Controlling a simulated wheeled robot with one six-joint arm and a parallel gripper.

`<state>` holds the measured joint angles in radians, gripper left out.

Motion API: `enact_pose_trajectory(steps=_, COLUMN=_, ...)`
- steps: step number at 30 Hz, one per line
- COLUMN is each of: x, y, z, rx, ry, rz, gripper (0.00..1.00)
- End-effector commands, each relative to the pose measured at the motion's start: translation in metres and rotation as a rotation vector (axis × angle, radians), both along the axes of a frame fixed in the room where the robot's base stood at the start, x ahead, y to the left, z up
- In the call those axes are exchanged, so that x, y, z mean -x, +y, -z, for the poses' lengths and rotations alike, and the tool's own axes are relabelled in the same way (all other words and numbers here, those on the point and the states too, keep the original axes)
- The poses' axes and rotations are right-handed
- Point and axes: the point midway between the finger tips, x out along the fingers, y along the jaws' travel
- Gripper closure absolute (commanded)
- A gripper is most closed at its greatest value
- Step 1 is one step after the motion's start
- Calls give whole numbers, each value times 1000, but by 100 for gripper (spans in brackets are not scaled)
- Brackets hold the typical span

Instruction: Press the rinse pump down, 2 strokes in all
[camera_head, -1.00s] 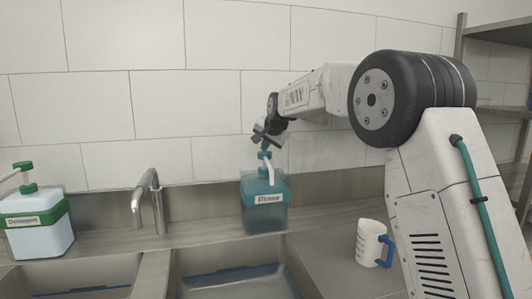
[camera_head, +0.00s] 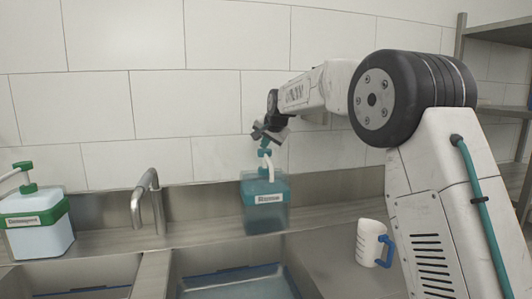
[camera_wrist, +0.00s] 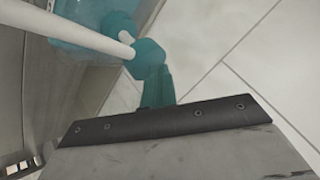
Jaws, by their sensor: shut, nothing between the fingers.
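The rinse pump is a teal bottle (camera_head: 266,204) with a white label, standing on the sink's back ledge against the wall. Its teal pump head (camera_head: 264,154) carries a white spout bent downward. In the wrist view the pump head (camera_wrist: 148,58) and the white spout (camera_wrist: 85,36) show close up. My gripper (camera_head: 265,144) points down directly over the pump head, shut and empty. In the wrist view my gripper's teal fingertips (camera_wrist: 154,78) meet the pump head or are very close; I cannot tell if they touch.
A green-banded detergent bottle (camera_head: 36,226) stands at far left. A steel faucet (camera_head: 149,200) rises between it and the rinse bottle. Sink basins lie in front. A white measuring cup (camera_head: 368,243) with a blue handle stands on the right counter. Shelving (camera_head: 500,108) is at far right.

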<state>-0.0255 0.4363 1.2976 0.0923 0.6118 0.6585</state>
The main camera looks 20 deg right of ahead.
Motion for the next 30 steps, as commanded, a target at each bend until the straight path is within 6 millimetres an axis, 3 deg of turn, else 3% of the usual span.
enact_pose_trajectory(steps=5, x=0, y=0, z=-3, rx=0, ry=0, rz=0, gripper=100)
enact_pose_trajectory(steps=21, x=0, y=0, z=-54, rx=0, ry=-1, rz=0, gripper=100)
enact_pose_trajectory(steps=30, x=0, y=0, z=-60, rx=0, ry=0, rz=0, gripper=100)
